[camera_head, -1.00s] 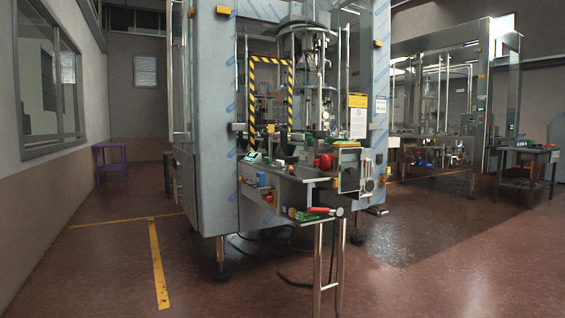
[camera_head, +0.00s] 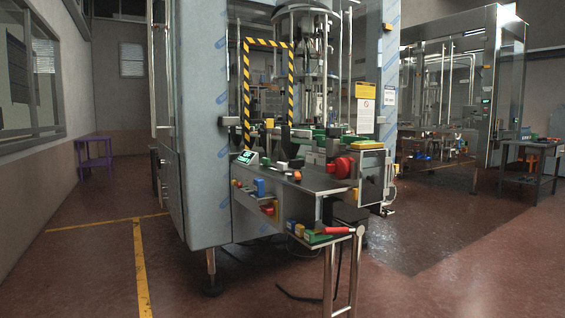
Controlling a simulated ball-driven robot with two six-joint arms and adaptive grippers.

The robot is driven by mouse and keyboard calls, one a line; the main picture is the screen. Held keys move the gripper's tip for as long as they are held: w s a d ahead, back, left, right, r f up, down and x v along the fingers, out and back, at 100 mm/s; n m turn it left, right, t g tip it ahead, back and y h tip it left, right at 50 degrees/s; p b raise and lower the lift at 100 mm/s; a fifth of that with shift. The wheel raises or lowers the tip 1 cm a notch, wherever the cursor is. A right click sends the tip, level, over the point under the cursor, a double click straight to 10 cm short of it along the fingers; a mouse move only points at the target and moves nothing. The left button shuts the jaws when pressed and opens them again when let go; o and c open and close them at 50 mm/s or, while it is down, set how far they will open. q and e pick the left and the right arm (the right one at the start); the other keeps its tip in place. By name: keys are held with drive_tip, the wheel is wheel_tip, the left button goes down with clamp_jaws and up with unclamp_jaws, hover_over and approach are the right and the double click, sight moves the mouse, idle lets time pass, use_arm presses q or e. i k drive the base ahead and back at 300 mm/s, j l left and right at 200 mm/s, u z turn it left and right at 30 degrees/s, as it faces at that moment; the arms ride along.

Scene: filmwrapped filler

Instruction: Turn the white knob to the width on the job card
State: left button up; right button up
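The film-wrapped filler machine (camera_head: 200,120) stands ahead with a work shelf (camera_head: 290,188) on its front. No white knob can be made out at this distance. A yellow and white card (camera_head: 364,112) hangs on the right of the machine front; its print is too small to read, and I cannot tell whether it is the job card. A small lit display (camera_head: 246,157) sits at the shelf's left end. A red round part (camera_head: 340,167) is at the right of the shelf. Neither of my grippers shows.
A lower side shelf with a red-handled tool (camera_head: 338,231) juts out on metal legs (camera_head: 329,275). A black cable lies on the floor below. A dark table (camera_head: 528,172) stands at right, a purple stand (camera_head: 96,158) at left. Floor at front left is clear.

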sight(281, 167)
drive_tip(key=z, duration=2.15)
drive_tip(key=j+u, duration=0.1)
drive_tip(key=u, duration=0.45)
drive_tip(key=j+u, duration=0.35)
drive_tip(key=i+j+u, duration=0.15)
drive_tip(key=j+u, duration=0.15)
drive_tip(key=j, duration=0.15)
drive_tip(key=i+j+u, duration=0.15)
drive_tip(key=j+u, duration=0.2)
